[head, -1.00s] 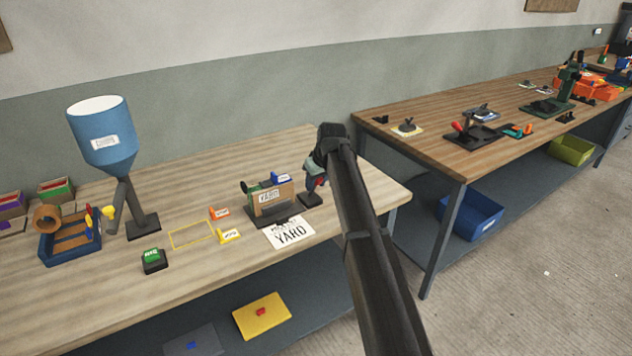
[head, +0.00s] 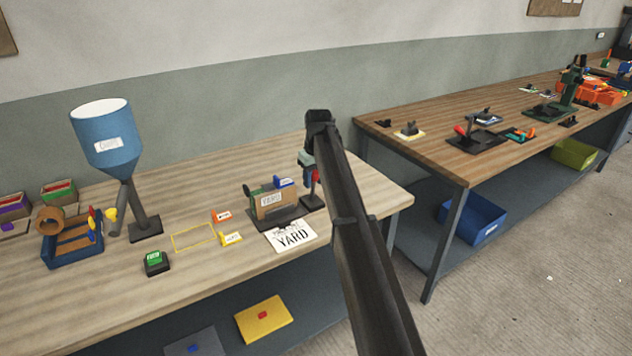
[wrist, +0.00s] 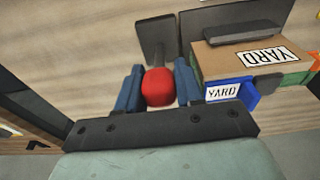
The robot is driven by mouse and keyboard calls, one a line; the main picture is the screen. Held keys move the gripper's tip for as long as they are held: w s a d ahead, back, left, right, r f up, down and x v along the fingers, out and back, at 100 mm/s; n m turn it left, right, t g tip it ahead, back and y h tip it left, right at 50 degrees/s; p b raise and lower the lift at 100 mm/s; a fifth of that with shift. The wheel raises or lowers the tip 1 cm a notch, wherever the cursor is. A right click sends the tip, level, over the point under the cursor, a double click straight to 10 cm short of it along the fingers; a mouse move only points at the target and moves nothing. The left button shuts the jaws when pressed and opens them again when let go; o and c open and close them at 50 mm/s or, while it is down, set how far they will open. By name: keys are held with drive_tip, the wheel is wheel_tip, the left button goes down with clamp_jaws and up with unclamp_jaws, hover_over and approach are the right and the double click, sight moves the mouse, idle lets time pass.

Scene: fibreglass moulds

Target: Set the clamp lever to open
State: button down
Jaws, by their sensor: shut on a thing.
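The clamp lever has a red knob (wrist: 158,87) on a dark stem. In the wrist view the knob sits between the two blue fingers of my gripper (wrist: 158,76), which is shut on it. In the head view the red knob (head: 316,176) shows just below my gripper (head: 309,168), partly covered by it. The lever's dark base (head: 312,203) stands at the right end of the near bench. The stem looks about upright there. Any open or closed marking on the clamp cannot be made out.
A blue hopper (head: 107,145) stands farther left. The bench's right corner (head: 385,198) is clear.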

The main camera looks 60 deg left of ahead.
drive_tip(key=a, duration=0.3)
drive_tip(key=shift+a+f, duration=0.2)
drive_tip(key=shift+a, duration=0.3)
drive_tip(key=shift+a+f, duration=0.15)
drive_tip(key=shift+a, duration=0.35)
drive_tip(key=shift+s+d+f, duration=0.1)
drive_tip(key=shift+d+f, duration=0.05)
drive_tip(key=shift+d, duration=0.1)
idle(0.4)
drive_tip(key=c, duration=1.1)
unclamp_jaws()
drive_tip(key=o, duration=0.3)
drive_tip(key=shift+a, duration=0.1)
wheel_tip(320, 180, up, 14)
drive_tip(key=d, duration=0.2)
